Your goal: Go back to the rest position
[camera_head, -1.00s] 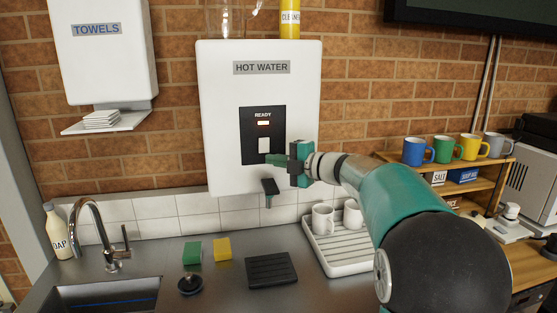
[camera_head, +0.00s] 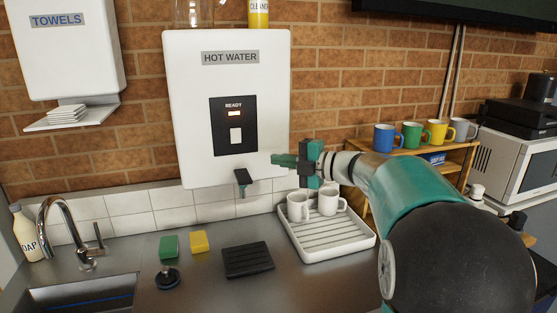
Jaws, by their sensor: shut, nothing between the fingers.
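My gripper (camera_head: 278,160) is shut and empty. It points left in front of the lower right edge of the white hot water unit (camera_head: 180,95), above the mug rack. The unit hangs on the brick wall with a lit READY light and a white switch (camera_head: 236,135) on its black panel. Its black tap (camera_head: 242,177) sticks out below, to the left of my gripper. I cannot tell how far my fingertips are from the unit's face. My arm reaches in from the lower right and hides part of the shelf and counter.
Two white mugs (camera_head: 298,207) stand on a white draining tray (camera_head: 325,246). A black drip mat (camera_head: 248,260), green sponge (camera_head: 169,246), yellow sponge (camera_head: 199,241) and black plug (camera_head: 168,279) lie on the counter by the sink (camera_head: 80,294). Coloured mugs (camera_head: 413,135) line a wooden shelf at right.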

